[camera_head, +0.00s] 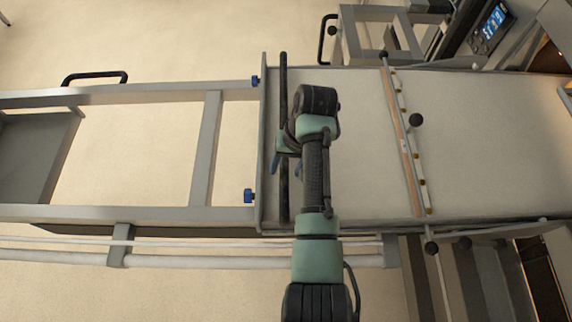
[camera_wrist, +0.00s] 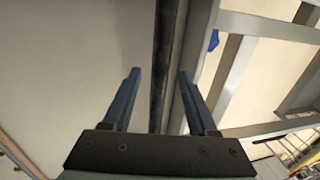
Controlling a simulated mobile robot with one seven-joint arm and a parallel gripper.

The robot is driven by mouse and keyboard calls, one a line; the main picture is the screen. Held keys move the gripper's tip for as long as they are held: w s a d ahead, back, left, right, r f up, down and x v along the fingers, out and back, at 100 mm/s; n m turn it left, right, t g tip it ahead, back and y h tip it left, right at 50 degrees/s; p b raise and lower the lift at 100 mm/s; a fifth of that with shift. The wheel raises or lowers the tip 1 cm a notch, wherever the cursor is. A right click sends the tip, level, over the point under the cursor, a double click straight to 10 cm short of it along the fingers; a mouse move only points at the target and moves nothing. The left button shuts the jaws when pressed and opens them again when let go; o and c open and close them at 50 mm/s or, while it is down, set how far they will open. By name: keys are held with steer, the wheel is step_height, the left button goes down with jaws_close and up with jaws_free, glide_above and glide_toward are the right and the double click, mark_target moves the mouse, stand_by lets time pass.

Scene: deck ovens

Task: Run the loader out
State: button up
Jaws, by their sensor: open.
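The loader is a pale flat belt bed (camera_head: 352,170) on a grey metal frame (camera_head: 207,145), and its belt also shows in the wrist view (camera_wrist: 70,70). A long black bar handle (camera_head: 283,80) runs across the loader's left end beside a grey end plate (camera_head: 264,130). My gripper (camera_head: 285,168) is over the middle of this bar. In the wrist view, my gripper (camera_wrist: 158,75) has its blue fingers apart, with the black bar (camera_wrist: 168,40) running between them. Whether either finger touches the bar cannot be told. My arm hides part of the belt and bar.
A wooden-and-metal strip with knobs (camera_head: 403,140) crosses the belt on the right. A control panel (camera_head: 490,28) and oven front lie at the far right. Blue knobs (camera_head: 249,196) sit on the frame rails. The frame extends left over open floor (camera_head: 150,140).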

steer(key=shift+w+a+f, duration=0.1)
steer(key=shift+w+f, duration=0.05)
steer(key=shift+f, duration=0.4)
jaws_close()
steer(key=shift+r, duration=0.1)
stand_by(1.0)
